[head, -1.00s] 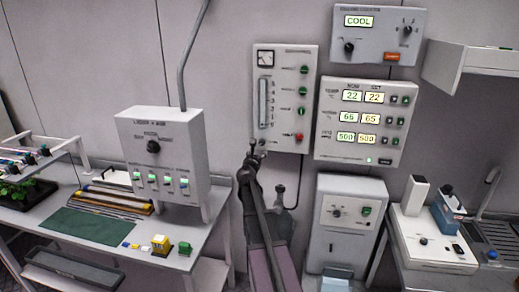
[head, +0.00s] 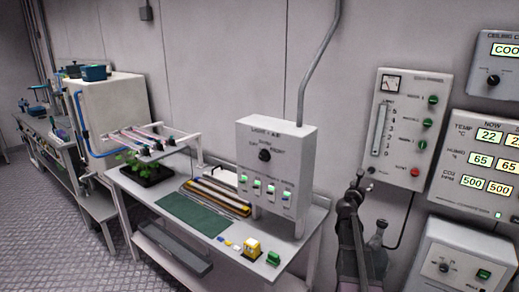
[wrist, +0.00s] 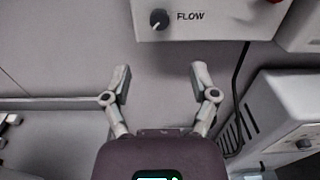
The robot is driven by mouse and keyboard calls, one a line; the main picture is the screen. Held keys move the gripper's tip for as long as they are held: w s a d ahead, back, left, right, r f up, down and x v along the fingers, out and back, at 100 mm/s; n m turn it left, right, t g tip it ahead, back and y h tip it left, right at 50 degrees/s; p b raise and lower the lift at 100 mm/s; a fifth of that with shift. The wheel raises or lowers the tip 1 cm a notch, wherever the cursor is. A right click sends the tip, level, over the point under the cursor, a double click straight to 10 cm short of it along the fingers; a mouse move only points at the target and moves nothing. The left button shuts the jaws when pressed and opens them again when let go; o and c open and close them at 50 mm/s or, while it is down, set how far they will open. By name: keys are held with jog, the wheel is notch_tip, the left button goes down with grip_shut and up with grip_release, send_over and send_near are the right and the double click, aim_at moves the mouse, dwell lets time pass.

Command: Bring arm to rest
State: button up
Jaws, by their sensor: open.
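My gripper (wrist: 159,82) shows in the wrist view with its two fingers spread wide apart. It is open and nothing is between the fingers. Beyond it is the bare grey wall, with the lower edge of a panel marked FLOW (wrist: 205,18) above. In the head view my arm (head: 352,225) stands upright at the lower right, in front of the wall and below the gauge panel (head: 408,128). The fingertips are too small to make out there.
A bench (head: 305,240) with a light control box (head: 275,150), green mat (head: 193,214) and small coloured blocks stands left of my arm. A rack (head: 150,137) over a plant tray is farther left. A white cabinet (head: 455,262) stands at right. Floor (head: 50,235) is clear at lower left.

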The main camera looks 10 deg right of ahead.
jog(key=s+a+f+m+g+y, duration=0.4)
jog(key=s+a+f+m, duration=0.2)
jog(key=a, duration=0.8)
jog(key=s+a+f+m+g+y, duration=0.3)
jog(key=s+a+f+m+y, duration=0.2)
jog(key=s+a+m, duration=0.4)
jog(key=s+a+f+m+g+y, duration=0.4)
jog(key=s+a+f+m, duration=0.3)
jog(key=a, duration=1.3)
jog(key=m, duration=0.4)
jog(key=shift+s+f+g+y, duration=0.3)
jog(key=shift+s+y, duration=0.05)
jog(key=shift+y, duration=0.05)
